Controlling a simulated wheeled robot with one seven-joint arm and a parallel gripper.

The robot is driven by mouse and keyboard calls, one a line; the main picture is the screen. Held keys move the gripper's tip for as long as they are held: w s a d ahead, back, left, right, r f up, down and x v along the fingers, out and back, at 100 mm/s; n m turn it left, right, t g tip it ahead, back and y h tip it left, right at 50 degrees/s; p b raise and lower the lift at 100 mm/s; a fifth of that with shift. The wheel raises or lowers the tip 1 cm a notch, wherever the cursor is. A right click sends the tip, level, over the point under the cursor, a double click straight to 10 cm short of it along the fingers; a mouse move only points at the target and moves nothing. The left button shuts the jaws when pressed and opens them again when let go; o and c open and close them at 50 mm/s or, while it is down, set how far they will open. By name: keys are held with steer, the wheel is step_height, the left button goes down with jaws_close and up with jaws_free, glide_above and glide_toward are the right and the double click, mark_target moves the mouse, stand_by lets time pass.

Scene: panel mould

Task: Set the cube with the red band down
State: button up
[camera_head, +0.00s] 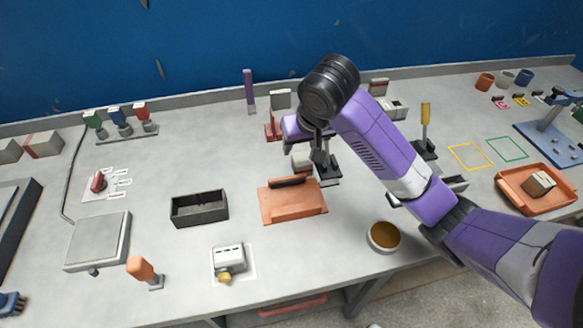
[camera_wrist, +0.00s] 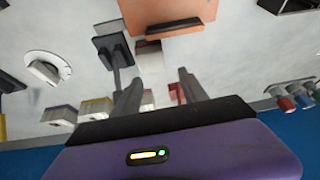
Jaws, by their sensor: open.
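A small pale cube (camera_head: 301,157) stands on the bench just behind the orange plate. In the wrist view, the cube (camera_wrist: 150,57) shows a dark reddish strip along its edge and a pale face. It lies just beyond my fingertips, apart from them as far as I can see. My gripper (camera_head: 319,152) is above the bench beside the cube, partly hidden by my wrist. In the wrist view, my gripper (camera_wrist: 161,78) has its two fingers spread with nothing held between them.
The orange plate (camera_head: 295,207) with a dark bar is in front. A black-based upright piece (camera_wrist: 115,50) stands close beside the cube. An open black box (camera_head: 199,208) is to the left. An orange tray (camera_head: 507,186) holding a block is at right.

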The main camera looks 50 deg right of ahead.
mark_target(303, 160)
steer(key=f, duration=0.2)
steer(key=f+g+b, duration=0.1)
steer(key=shift+s+d+f+m, duration=0.1)
steer(key=shift+s+d+m, duration=0.2)
steer(key=shift+s, duration=0.1)
steer(key=x, duration=0.5)
steer(key=shift+d, duration=0.1)
jaws_close()
